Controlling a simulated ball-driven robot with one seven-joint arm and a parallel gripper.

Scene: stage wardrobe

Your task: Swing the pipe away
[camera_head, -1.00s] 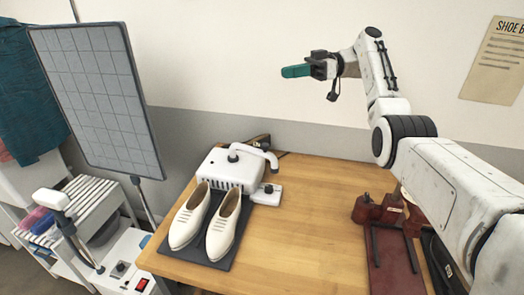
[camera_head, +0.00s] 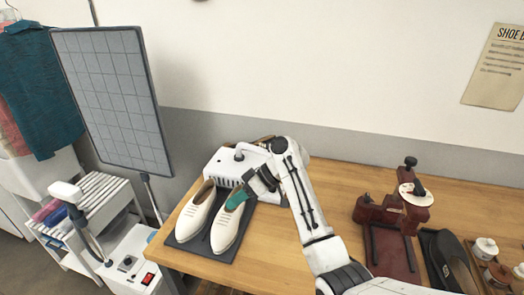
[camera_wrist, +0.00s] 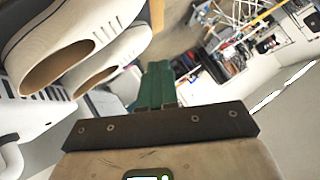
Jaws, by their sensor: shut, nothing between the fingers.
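The pipe (camera_head: 252,148) is a pale bent tube on top of a white vented machine (camera_head: 217,166) at the back of the table. In the head view my arm hides its right end. A pair of cream shoes stands in front of the machine, a left shoe (camera_head: 193,212) and a right shoe (camera_head: 226,232). My gripper (camera_head: 236,200) has teal fingers, shut and empty, in front of the machine and over the right shoe's opening in the picture. I cannot tell whether they touch the shoe. The wrist view shows the shut fingers (camera_wrist: 156,86) beside the shoes.
The shoes rest on a dark mat (camera_head: 190,245). A grey gridded panel (camera_head: 112,98) and a slatted rack (camera_head: 100,195) stand to the left. A dark red stand (camera_head: 385,215) and a black shoe (camera_head: 447,262) are on the right. The wooden table (camera_head: 335,180) has bare space between.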

